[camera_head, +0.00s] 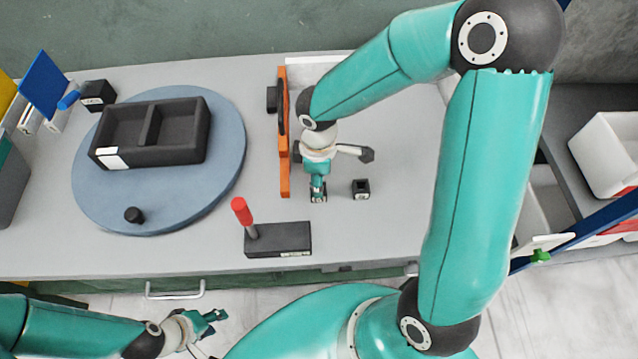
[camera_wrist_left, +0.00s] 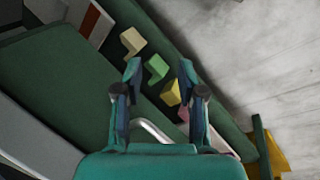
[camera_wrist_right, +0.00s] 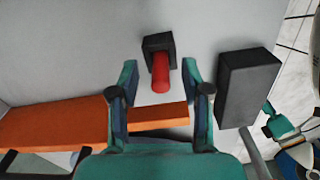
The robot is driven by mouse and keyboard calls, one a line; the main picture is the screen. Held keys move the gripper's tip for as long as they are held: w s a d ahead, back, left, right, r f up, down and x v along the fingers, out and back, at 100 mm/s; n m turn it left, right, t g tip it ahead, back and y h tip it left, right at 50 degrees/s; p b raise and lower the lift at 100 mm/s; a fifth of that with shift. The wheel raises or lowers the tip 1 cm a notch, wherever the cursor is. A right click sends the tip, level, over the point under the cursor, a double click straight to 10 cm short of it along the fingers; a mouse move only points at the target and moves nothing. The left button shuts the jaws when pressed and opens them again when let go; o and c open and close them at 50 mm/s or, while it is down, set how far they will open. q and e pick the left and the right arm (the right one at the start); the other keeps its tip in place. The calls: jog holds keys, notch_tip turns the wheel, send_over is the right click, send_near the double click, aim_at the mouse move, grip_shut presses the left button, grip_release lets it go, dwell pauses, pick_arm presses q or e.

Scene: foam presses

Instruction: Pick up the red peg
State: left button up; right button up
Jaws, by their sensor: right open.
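The red peg (camera_wrist_right: 160,73) rises from a small black block (camera_wrist_right: 157,44) in the right wrist view, just ahead of my right fingertips and centred between them. The small block (camera_head: 361,188) stands on the table in the head view, right of my right gripper (camera_head: 318,194); I cannot make out the peg's red there. My right gripper also shows in its wrist view (camera_wrist_right: 162,88), open and empty, with the peg not gripped. My left gripper (camera_head: 213,321) is off the table's front edge; its wrist view shows the fingers (camera_wrist_left: 161,72) apart and empty.
An orange bar (camera_head: 284,178) stands left of my right gripper. A larger black block (camera_head: 290,240) carries a red-topped lever (camera_head: 241,210). A blue turntable (camera_head: 215,190) bears a black tray (camera_head: 190,145). Coloured blocks (camera_wrist_left: 157,68) lie below my left gripper.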

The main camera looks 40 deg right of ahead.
jog(key=shift+f, duration=0.2)
grip_shut()
jog(key=shift+r, duration=0.1)
